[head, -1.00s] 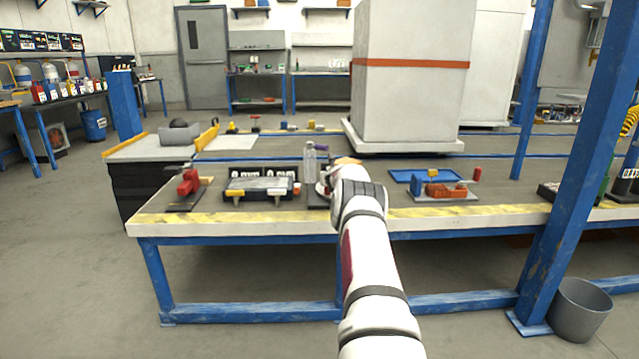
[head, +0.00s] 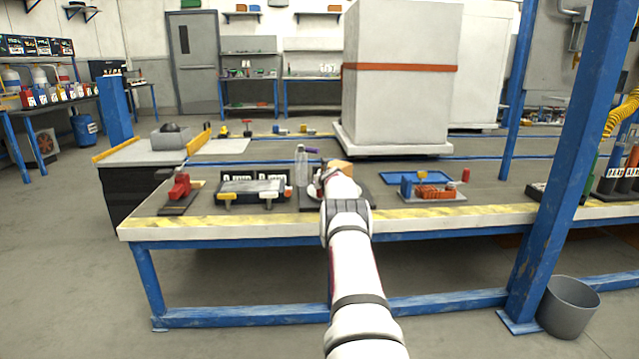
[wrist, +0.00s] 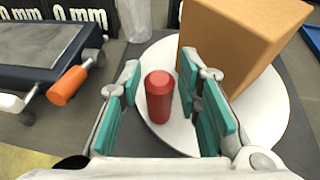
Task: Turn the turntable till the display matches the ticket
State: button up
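The turntable (wrist: 270,110) is a white disc in the wrist view, with a brown box (wrist: 245,40) and an upright red peg (wrist: 160,97) on it. My gripper (wrist: 160,82) is open, its teal-padded fingers on either side of the peg with gaps showing. In the head view my arm hides the gripper and most of the turntable; the box (head: 341,167) shows past it. Two dark panels with white "0 mm" lettering, a left one (wrist: 22,14) and a right one (wrist: 82,18), stand at the wrist view's top left, partly cut off. I cannot tell which is display or ticket.
A dark device with an orange-tipped handle (wrist: 68,84) lies left of the turntable. A clear bottle (head: 301,166) stands close behind. On the bench are a red clamp (head: 179,187) and a blue tray (head: 402,178). A blue post (head: 560,165) rises at right.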

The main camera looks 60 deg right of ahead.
dwell(0.3)
notch_tip(320, 180, up, 10)
dwell(0.6)
